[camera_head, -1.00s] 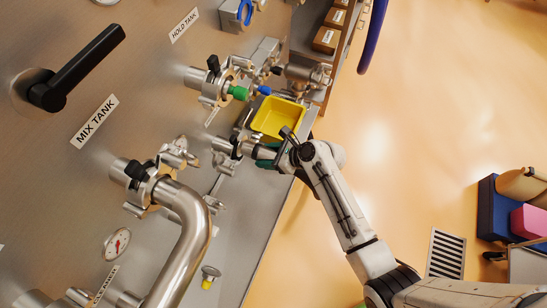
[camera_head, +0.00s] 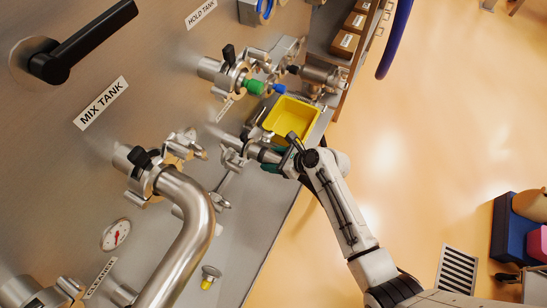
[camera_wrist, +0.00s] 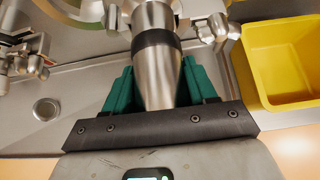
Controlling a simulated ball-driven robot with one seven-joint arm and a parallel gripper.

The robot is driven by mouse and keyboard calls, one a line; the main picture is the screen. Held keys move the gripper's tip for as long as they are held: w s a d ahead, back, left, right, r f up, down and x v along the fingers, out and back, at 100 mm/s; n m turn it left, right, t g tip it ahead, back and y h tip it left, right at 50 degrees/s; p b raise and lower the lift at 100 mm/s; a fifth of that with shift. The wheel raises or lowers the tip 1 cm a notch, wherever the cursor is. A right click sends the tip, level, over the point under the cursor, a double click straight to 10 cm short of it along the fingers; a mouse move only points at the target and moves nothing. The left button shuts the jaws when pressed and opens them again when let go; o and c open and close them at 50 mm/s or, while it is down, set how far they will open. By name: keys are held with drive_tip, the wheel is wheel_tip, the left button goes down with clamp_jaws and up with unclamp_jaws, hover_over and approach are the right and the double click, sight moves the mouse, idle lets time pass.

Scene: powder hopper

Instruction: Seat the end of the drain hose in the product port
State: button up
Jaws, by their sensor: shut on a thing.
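My gripper (camera_head: 270,156) has green fingers and reaches the steel panel beside the yellow tray. In the wrist view its fingers (camera_wrist: 157,88) are shut on a tapered metal cylinder with a dark band (camera_wrist: 155,40), seemingly the hose end. The cylinder's far end meets a clamped metal fitting (camera_head: 232,150) on the panel, seemingly the product port. Whether it is fully inside or only against the fitting cannot be told. No port label is readable here, and no flexible hose shows behind the gripper.
The yellow tray (camera_head: 291,118) stands close by my gripper. A valve with green and blue parts (camera_head: 252,84) is above it. A large bent steel pipe (camera_head: 196,235) stands out from the panel at the lower left. The floor at right is largely open.

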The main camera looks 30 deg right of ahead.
drive_tip(key=shift+w+f, duration=0.15)
drive_tip(key=shift+f, duration=0.1)
idle(0.8)
drive_tip(key=o, duration=1.5)
drive_tip(key=shift+f, duration=0.1)
drive_tip(key=shift+c, duration=0.2)
drive_tip(key=shift+s+f, duration=0.25)
drive_tip(key=shift+s, duration=0.05)
drive_tip(key=v, duration=1)
drive_tip(key=shift+d+r, duration=0.2)
drive_tip(key=shift+r, duration=0.2)
